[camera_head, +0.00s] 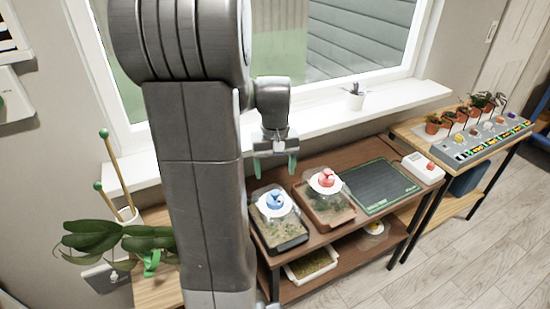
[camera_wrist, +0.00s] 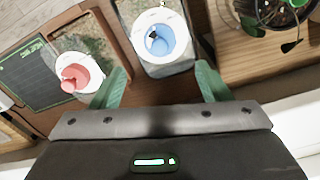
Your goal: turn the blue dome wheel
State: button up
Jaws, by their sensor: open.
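The blue dome wheel (camera_head: 271,203) sits on a white disc on top of a clear-lidded tray (camera_head: 283,239) on the table. In the wrist view the blue wheel (camera_wrist: 158,40) lies beyond the fingertips, a little left of the midline between them. My gripper (camera_head: 273,168) hangs above and behind the blue wheel, apart from it. Its two green fingers are spread and empty; my gripper also shows in the wrist view (camera_wrist: 160,82). My arm hides the table's left part in the head view.
A similar tray with a red wheel (camera_head: 326,179) stands just right of the blue one. A green cutting mat (camera_head: 378,187) and a white box (camera_head: 422,167) lie further right. A leafy plant (camera_head: 95,236) stands left. The window sill (camera_head: 335,117) runs behind.

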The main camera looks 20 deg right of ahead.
aim_at(275, 192)
jog(key=shift+r, duration=1.6)
notch_tip(275, 192, down, 14)
jog(key=shift+f, duration=0.1)
